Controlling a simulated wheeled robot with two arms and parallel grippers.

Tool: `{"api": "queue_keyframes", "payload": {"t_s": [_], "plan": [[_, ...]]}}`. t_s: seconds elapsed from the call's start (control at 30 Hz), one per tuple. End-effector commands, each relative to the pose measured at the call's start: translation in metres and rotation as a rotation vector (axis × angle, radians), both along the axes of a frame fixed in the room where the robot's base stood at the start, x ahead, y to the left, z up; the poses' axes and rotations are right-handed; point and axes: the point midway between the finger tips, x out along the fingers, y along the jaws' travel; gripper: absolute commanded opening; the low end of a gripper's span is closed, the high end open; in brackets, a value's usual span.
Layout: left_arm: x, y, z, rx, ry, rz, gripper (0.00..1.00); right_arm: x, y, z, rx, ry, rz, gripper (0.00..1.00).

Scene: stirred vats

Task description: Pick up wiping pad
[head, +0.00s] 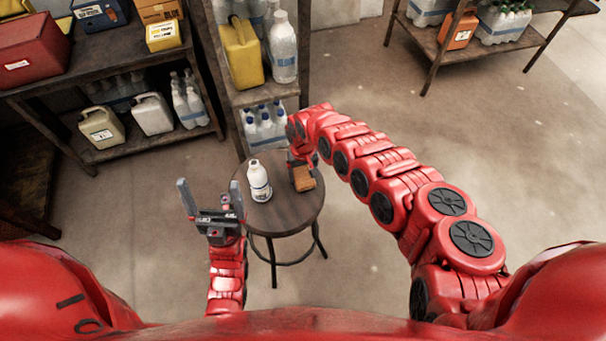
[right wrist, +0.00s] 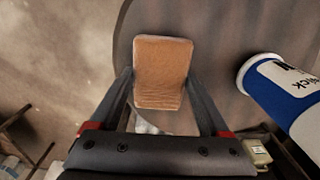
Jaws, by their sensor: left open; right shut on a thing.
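The wiping pad (head: 304,178) is a small orange-brown block at the right side of a round dark table (head: 285,217). In the right wrist view the pad (right wrist: 162,72) lies between the two fingers of my right gripper (right wrist: 162,100), which is shut on it. In the head view my right gripper (head: 301,165) comes down over the pad from behind. Whether the pad touches the tabletop cannot be told. My left gripper (head: 210,200) is open and empty, left of the table, its fingers pointing up.
A white bottle (head: 259,182) stands on the table, left of the pad; its blue-and-white side (right wrist: 280,95) shows close by in the right wrist view. A shelf (head: 262,95) with jugs and bottles stands behind the table. Open floor (head: 400,110) lies to the right.

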Motion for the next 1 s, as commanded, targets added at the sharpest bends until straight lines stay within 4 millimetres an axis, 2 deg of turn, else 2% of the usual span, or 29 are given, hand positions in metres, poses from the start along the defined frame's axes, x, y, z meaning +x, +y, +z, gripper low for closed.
{"api": "queue_keyframes", "payload": {"t_s": [0.17, 0.27, 0.37, 0.6, 0.7, 0.9, 1.0], "plan": [[0.0, 0.0, -0.001, 0.0, 0.0, 0.0, 0.95, 0.001, -0.004, 0.026, -0.007, -0.001, 0.001, 0.26], [0.0, 0.0, 0.001, 0.0, 0.0, 0.0, 0.95, -0.013, -0.006, 0.029, -0.002, 0.003, 0.006, 0.26], [0.0, 0.0, 0.002, 0.0, 0.0, 0.0, 0.95, -0.027, -0.019, 0.029, -0.012, 0.001, -0.001, 0.26], [0.0, 0.0, 0.017, 0.0, 0.0, 0.0, 0.95, -0.074, -0.037, 0.037, -0.011, 0.002, 0.001, 0.26], [0.0, 0.0, 0.038, 0.0, 0.0, 0.0, 0.95, -0.096, -0.044, 0.044, -0.009, 0.005, 0.002, 0.26], [0.0, 0.0, 0.077, 0.0, 0.0, 0.0, 0.95, -0.127, -0.053, 0.048, 0.001, 0.006, -0.001, 0.26], [0.0, 0.0, 0.084, 0.0, 0.0, 0.0, 0.95, -0.134, -0.06, 0.044, -0.004, 0.006, -0.001, 0.26]]}}
